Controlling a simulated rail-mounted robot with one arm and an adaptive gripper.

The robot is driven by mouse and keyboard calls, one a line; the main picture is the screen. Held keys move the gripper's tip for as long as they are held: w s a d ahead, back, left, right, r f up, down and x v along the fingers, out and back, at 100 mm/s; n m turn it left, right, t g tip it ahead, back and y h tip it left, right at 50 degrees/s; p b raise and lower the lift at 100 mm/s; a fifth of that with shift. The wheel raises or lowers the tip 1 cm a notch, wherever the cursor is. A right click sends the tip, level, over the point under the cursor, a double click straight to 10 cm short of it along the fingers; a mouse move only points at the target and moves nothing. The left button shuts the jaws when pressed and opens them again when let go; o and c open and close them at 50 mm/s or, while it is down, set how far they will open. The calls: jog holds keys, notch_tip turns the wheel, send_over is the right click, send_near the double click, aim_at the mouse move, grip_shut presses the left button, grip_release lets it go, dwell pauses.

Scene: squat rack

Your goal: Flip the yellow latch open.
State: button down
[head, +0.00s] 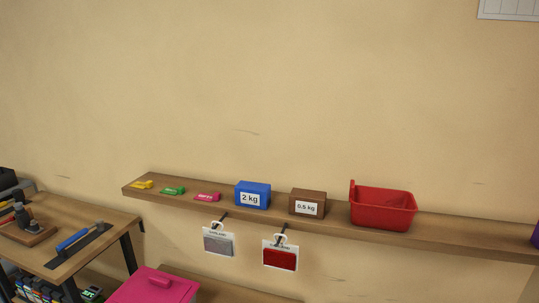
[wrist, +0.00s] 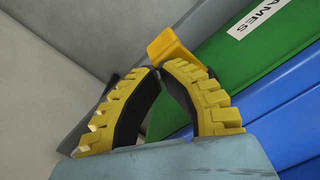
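A yellow latch (wrist: 172,49) shows in the wrist view at the top middle, just past my fingertips. It is a bent tab at the edge of a green panel (wrist: 235,62) with a white label reading GAMES. My gripper (wrist: 158,68) has ridged yellow and black fingers that arch together, tips meeting or nearly so, with nothing seen held between them. The tips look close to the latch's lower side; I cannot tell whether they touch. The latch's lower part is hidden behind the fingers. I cannot make out my gripper or this latch in the head view.
Blue panels (wrist: 285,108) lie beside the green one. In the head view, a wall shelf (head: 460,231) holds small coloured clips, a blue box (head: 253,188), a brown box (head: 307,195) and a red bin (head: 384,212). A tool table (head: 92,243) stands at the left.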

jog(key=shift+r, duration=0.15)
notch_tip(320, 180, up, 8)
jog(key=p, duration=0.8)
dwell(0.4)
